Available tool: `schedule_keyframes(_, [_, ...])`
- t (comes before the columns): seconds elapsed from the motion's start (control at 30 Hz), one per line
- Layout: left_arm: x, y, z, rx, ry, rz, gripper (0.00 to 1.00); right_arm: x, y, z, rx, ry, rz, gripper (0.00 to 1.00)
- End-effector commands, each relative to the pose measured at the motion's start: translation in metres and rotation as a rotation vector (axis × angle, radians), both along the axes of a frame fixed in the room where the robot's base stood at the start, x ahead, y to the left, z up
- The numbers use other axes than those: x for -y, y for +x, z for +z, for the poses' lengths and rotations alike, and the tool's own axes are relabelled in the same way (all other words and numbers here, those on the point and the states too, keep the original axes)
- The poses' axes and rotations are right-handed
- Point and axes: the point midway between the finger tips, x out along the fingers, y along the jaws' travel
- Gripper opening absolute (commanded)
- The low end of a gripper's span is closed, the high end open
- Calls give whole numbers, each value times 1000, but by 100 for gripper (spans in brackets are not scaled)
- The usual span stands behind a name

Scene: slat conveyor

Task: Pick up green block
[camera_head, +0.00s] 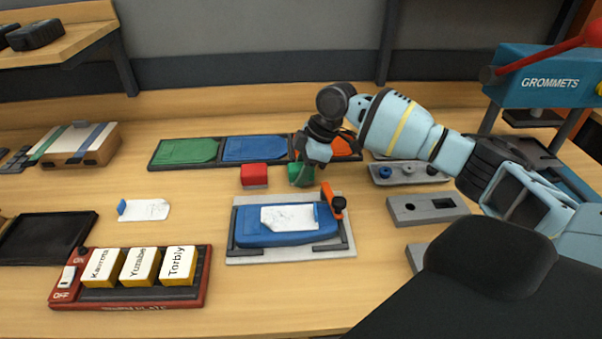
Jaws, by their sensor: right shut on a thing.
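The green block (301,174) sits near the middle of the wooden table, just right of the red block (254,175). My right arm reaches in from the right. My right gripper (306,166) points down and is shut on the green block, hiding part of it. I cannot tell whether the block still touches the table. My left gripper is not in the picture.
Behind the blocks lie a green tray (186,152), a blue tray (254,149) and a partly hidden orange one (342,147). In front stands a blue fixture (262,238) with an orange clamp (332,200). A grommet press (549,78) stands at right.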

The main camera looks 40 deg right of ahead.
Motion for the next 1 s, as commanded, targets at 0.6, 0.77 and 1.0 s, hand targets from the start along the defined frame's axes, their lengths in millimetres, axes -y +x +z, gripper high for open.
schedule_keyframes(0.6, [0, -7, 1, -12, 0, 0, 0, 0, 1, 47, 6, 1, 0, 13])
schedule_keyframes(0.77, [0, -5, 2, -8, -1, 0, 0, 0, 1, 76, 5, 2, 0, 13])
schedule_keyframes(1.0, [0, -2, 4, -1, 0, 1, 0, 0, 0, 99, 2, 1, 1, 13])
